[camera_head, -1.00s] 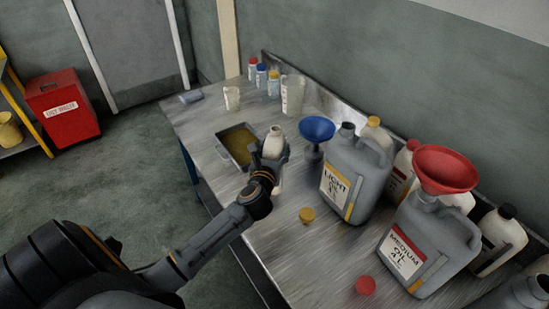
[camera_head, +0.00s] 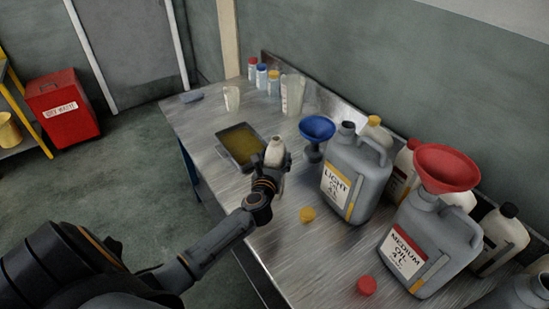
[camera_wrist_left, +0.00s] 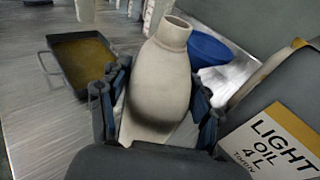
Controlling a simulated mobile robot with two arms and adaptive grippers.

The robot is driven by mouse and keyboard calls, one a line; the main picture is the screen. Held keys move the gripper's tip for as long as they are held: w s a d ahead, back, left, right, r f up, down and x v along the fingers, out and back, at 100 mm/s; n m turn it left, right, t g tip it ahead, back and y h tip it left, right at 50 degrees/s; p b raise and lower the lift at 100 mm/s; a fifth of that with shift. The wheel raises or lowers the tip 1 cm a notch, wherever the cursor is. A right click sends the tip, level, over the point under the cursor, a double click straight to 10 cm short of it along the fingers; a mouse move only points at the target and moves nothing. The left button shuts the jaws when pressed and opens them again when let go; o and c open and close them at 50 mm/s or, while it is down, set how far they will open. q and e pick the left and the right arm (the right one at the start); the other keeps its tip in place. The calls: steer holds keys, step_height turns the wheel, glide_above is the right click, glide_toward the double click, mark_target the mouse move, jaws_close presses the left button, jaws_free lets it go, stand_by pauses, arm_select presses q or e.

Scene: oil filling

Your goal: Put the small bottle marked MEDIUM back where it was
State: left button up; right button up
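My left gripper (camera_head: 272,165) is shut on a small cream bottle (camera_head: 275,149) and holds it above the bench, between the tray and the LIGHT OIL can. In the left wrist view the bottle (camera_wrist_left: 162,85) sits between the fingers, its open neck without a cap. No label shows on its visible side, so I cannot read a marking. A red cap (camera_head: 366,286) and a yellow cap (camera_head: 307,214) lie on the bench. The MEDIUM OIL can (camera_head: 425,245) carries a red funnel (camera_head: 446,167). My right gripper is not in view.
The LIGHT OIL can (camera_head: 352,180) and blue funnel (camera_head: 317,129) stand right of the gripper. A tray of yellowish oil (camera_head: 240,146) lies behind it. Pale bottles, including one with a black cap (camera_head: 500,240), stand along the wall. Clear bench lies around the caps.

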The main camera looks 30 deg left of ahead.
arm_select(q)
steer(key=shift+o, duration=0.2)
steer(key=shift+r, duration=0.1)
steer(key=shift+r, duration=0.25)
steer(key=v, duration=1.2)
steer(key=shift+f+b, duration=0.15)
steer(key=shift+b, duration=0.3)
stand_by(0.7)
